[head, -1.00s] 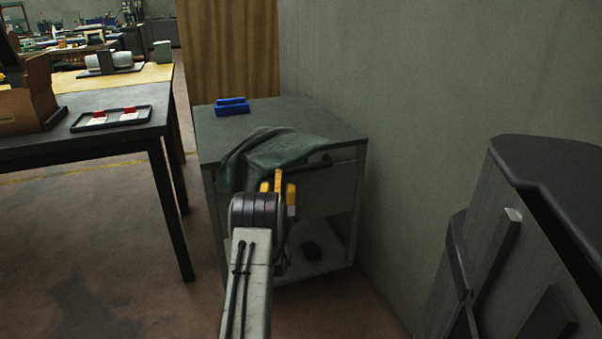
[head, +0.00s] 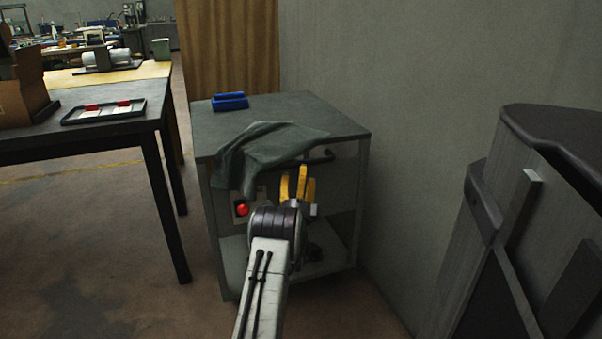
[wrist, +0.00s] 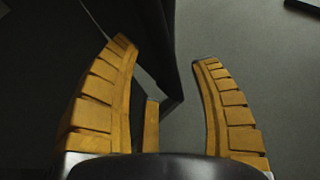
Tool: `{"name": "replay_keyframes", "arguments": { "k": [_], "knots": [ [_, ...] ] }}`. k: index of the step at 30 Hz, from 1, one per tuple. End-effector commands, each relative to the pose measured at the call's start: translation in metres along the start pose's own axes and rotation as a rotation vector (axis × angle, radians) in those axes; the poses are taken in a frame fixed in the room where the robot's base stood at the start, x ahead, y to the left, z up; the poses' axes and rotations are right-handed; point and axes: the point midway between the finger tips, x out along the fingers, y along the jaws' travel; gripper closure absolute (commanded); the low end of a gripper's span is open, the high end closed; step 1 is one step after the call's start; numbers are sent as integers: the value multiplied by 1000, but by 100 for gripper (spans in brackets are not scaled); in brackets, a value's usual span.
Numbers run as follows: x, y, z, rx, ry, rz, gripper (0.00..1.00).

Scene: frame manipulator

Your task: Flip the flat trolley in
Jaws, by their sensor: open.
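A grey box-shaped stand (head: 345,122) with an open lower shelf is against the wall in the head view; I cannot tell whether it is the flat trolley. A dark green cloth (head: 262,150) lies over its top and hangs down its front. A dark handle-like bar (head: 318,157) shows beside the cloth. My gripper (head: 296,180) is in front of the stand's open front, right of the hanging cloth. In the wrist view its yellow fingers (wrist: 163,52) are spread apart, with a dark strip (wrist: 160,45) behind and between them. Nothing is seen held.
A red button (head: 241,210) on a pale box shows left of my gripper. A blue block (head: 230,102) sits on the stand's top. A tall grey unit (head: 515,215) stands at the right. A dark-legged table (head: 110,125) with a tray is at the left. Floor between is clear.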

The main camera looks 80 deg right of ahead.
Motion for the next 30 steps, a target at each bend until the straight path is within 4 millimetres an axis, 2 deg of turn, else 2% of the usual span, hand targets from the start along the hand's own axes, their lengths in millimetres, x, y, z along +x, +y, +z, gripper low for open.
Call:
{"name": "replay_keyframes", "arguments": {
  "k": [15, 29, 30],
  "knots": [
    [37, 0, 0, 0, 0, -1, 42],
    [41, 0, 0, 0, 0, 1, 41],
    [41, 0, 0, 0, 0, 1, 44]
  ]
}}
